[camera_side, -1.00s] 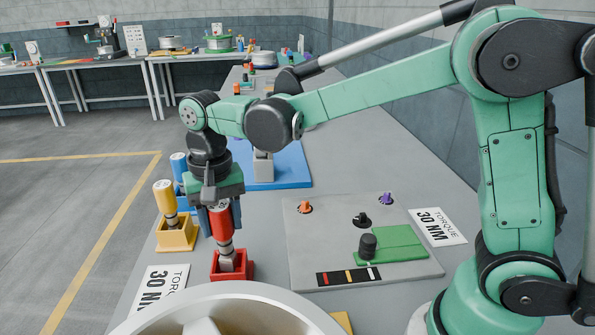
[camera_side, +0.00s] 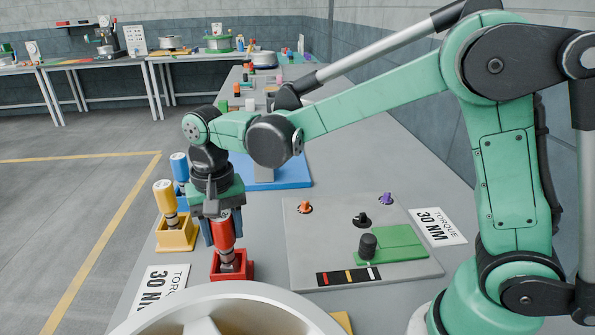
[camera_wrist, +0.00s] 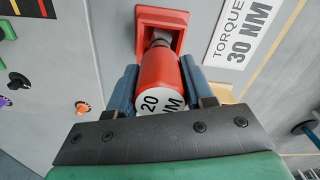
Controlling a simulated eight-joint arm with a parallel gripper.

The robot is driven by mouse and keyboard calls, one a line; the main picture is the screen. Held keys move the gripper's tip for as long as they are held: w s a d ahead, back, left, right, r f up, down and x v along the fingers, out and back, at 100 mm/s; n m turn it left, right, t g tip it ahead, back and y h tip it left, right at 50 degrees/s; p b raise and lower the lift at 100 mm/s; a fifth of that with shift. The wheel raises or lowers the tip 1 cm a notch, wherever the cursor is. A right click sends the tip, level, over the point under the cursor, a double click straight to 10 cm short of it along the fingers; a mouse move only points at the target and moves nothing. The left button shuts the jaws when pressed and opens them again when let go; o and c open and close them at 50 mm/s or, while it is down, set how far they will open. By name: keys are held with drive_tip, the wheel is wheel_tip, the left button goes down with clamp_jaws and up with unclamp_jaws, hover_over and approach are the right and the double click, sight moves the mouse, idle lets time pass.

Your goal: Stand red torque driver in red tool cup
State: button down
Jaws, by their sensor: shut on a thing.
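The red torque driver (camera_side: 223,232) is upright with a slight tilt, its metal tip down inside the red tool cup (camera_side: 232,272). My gripper (camera_side: 222,228) is shut on the driver's red handle from above. In the wrist view the driver (camera_wrist: 166,84) shows its white end cap marked 20 NM between the two blue fingers of my gripper (camera_wrist: 165,92). The red cup (camera_wrist: 162,18) lies beyond it around the driver's lower end. How deep the tip sits in the cup is hidden.
A yellow driver (camera_side: 165,197) stands in a yellow cup (camera_side: 175,236), with a blue driver (camera_side: 179,166) behind. A large pale wheel (camera_side: 235,310) is in front. A grey panel with knobs (camera_side: 320,245) lies to the right, beside a torque card (camera_side: 438,226).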

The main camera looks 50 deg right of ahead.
sight(223, 215)
drive_tip(key=shift+f, duration=0.45)
drive_tip(key=shift+c, duration=1.3)
unclamp_jaws()
wheel_tip(223, 215, up, 5)
drive_tip(key=shift+f, duration=0.1)
drive_tip(key=shift+r, duration=0.3)
drive_tip(key=shift+s+d+r, duration=0.15)
drive_tip(key=shift+r, duration=0.1)
drive_tip(key=s+d+n+t, duration=0.5)
drive_tip(key=s+d+t, duration=0.2)
drive_tip(key=s+d, duration=0.1)
drive_tip(key=shift+s+d+f, duration=0.3)
drive_tip(key=shift+d+f, duration=0.05)
drive_tip(key=shift+d, duration=0.1)
